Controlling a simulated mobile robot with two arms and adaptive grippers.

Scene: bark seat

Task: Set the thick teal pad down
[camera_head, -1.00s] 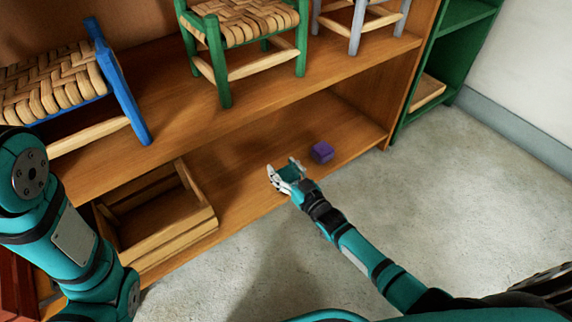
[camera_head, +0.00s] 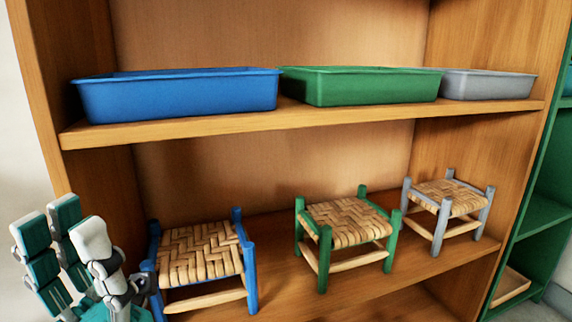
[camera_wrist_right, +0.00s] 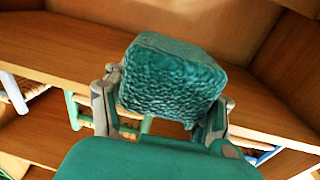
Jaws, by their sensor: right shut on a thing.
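The thick teal pad (camera_wrist_right: 172,82), a rough-textured block, shows in the right wrist view. My right gripper (camera_wrist_right: 168,92) is shut on it, with one grey finger on each side, and holds it in front of the wooden shelving. The right gripper and the pad are not in the head view. My left gripper (camera_head: 62,232) is at the lower left of the head view, its fingers spread and nothing seen between them, in front of the shelf and left of the blue stool.
A blue tray (camera_head: 180,97), a green tray (camera_head: 365,90) and a grey tray (camera_head: 487,86) stand on the upper shelf. Below are a blue stool (camera_head: 199,255), a green stool (camera_head: 345,222) and a grey stool (camera_head: 447,196) with woven seats. Bare shelf lies between them.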

